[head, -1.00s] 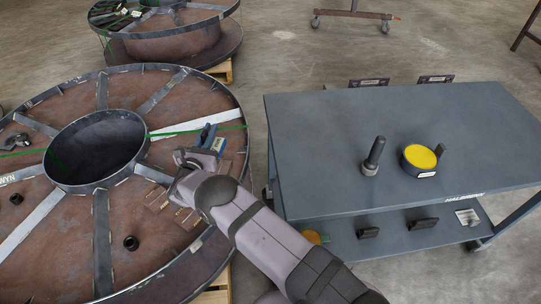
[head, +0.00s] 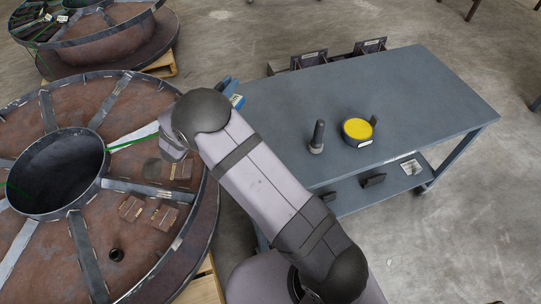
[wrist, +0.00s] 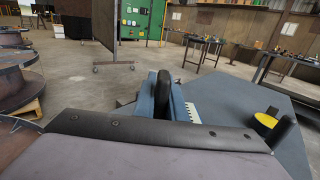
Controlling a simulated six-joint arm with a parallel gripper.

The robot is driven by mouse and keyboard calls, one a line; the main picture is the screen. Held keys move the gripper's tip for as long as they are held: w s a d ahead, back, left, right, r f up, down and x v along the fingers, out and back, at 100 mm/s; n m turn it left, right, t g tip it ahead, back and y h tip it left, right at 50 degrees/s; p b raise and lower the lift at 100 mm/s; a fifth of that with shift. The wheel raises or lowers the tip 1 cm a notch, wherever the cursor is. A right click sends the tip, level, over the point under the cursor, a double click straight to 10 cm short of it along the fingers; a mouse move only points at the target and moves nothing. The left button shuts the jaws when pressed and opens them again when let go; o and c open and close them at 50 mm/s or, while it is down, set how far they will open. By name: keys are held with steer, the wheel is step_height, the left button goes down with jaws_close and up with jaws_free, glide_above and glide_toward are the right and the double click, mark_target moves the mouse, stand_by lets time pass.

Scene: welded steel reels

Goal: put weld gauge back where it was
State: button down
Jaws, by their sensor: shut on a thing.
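My gripper (head: 228,90) is above the gap between the large reel and the left back corner of the blue-grey table (head: 410,95), partly hidden behind my wrist. It is shut on a blue piece with a pale, scale-like strip (head: 238,101), which appears to be the weld gauge. In the wrist view, the strip (wrist: 193,112) shows beside a dark upright part, between blue parts of my gripper (wrist: 165,95). The gauge is held clear of the table; its lower end is hidden.
On the table stand a dark handled tool (head: 318,137) and a round yellow-topped tin (head: 357,129). Labelled dark holders (head: 308,60) are at its back edge. The rusty spoked reel (head: 90,235) carries small steel blocks (head: 176,169). Much of the table top is clear.

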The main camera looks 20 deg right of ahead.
steer(key=s+d+f+m+g+h, duration=0.1)
steer(key=s+d+m+g+h, duration=0.2)
steer(key=s, duration=0.4)
steer(key=s+d+f+m+g, duration=0.1)
steer(key=s+d+g, duration=0.1)
steer(key=s+d, duration=0.5)
steer(key=shift+s+a+f+b, duration=0.15)
steer(key=shift+a+f, duration=0.1)
steer(key=shift+f, duration=1.35)
steer(key=shift+a+f+b, duration=0.2)
steer(key=shift+a+f, duration=0.05)
steer(key=shift+f, duration=1.35)
steer(key=shift+s+a+f+b, duration=0.15)
steer(key=shift+a+f, duration=0.1)
steer(key=shift+f, duration=1.35)
steer(key=shift+w, duration=0.1)
steer(key=shift+f, duration=0.15)
steer(key=c, duration=1.8)
jaws_free()
